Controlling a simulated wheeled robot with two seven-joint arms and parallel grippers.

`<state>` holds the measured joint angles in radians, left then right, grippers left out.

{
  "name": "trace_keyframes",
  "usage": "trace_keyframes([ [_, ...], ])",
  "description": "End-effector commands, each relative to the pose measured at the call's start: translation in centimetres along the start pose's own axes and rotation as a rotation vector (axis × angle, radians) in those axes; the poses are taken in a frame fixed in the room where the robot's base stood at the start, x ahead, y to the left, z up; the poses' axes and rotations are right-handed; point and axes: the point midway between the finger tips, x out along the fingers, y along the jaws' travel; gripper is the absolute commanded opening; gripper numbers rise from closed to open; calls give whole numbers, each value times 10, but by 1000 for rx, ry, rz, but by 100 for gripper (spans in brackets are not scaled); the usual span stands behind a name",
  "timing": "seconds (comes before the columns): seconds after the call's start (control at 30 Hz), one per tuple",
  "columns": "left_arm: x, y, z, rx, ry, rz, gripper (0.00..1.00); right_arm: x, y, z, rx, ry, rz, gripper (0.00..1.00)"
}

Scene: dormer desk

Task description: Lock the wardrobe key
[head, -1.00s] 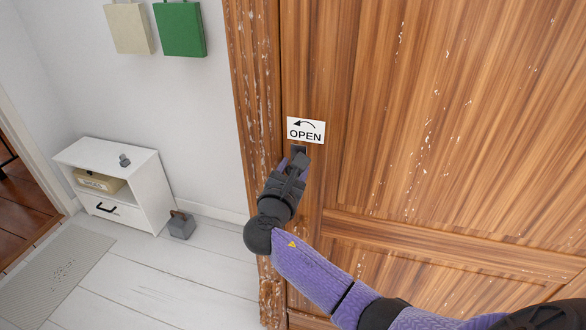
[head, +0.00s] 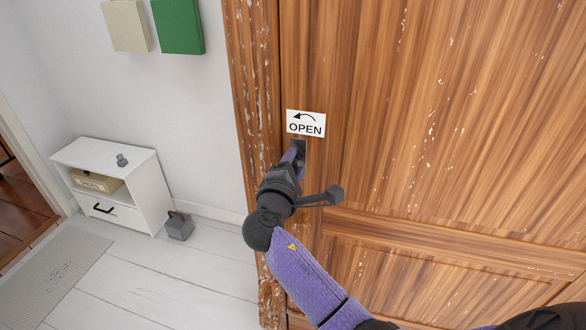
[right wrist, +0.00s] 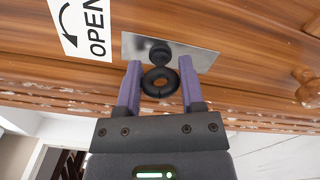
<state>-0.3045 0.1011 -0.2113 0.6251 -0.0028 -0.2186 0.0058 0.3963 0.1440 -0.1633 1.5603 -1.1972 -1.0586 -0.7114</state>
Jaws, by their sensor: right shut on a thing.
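The wardrobe door (head: 440,130) is brown wood with worn flecks and appears closed. The dark key (right wrist: 160,80) has a ring-shaped bow and sits in a metal lock plate (right wrist: 195,57), seen in the right wrist view. In the head view the lock plate (head: 299,148) is partly covered by my fingers. My right gripper (head: 297,156) is at the lock; the right wrist view shows its purple fingers (right wrist: 159,84) on either side of the key bow, shut on it. A white label (head: 306,124) above the lock reads OPEN with a left-curving arrow. My left gripper is out of view.
A white cabinet (head: 147,186) stands at the left with a box (head: 98,182) inside and a small grey object (head: 122,160) on top. A grey block (head: 179,227) is on the floor near the wardrobe. A rounded wooden piece (right wrist: 307,76) shows in the wrist view.

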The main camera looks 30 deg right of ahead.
Motion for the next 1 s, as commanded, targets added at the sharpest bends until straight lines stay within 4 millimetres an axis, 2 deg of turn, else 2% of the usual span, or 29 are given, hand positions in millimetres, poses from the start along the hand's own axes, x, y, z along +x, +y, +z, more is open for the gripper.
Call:
trace_keyframes([
  [0.2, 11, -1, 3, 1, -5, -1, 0, 0, -3, -1, 166, 0, -3, 0],
  [0.5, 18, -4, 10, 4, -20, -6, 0, 0, -2, -1, 318, 0, -2, 0],
  [1.0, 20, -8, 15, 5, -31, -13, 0, 0, -2, 0, 381, 0, -3, 0],
])
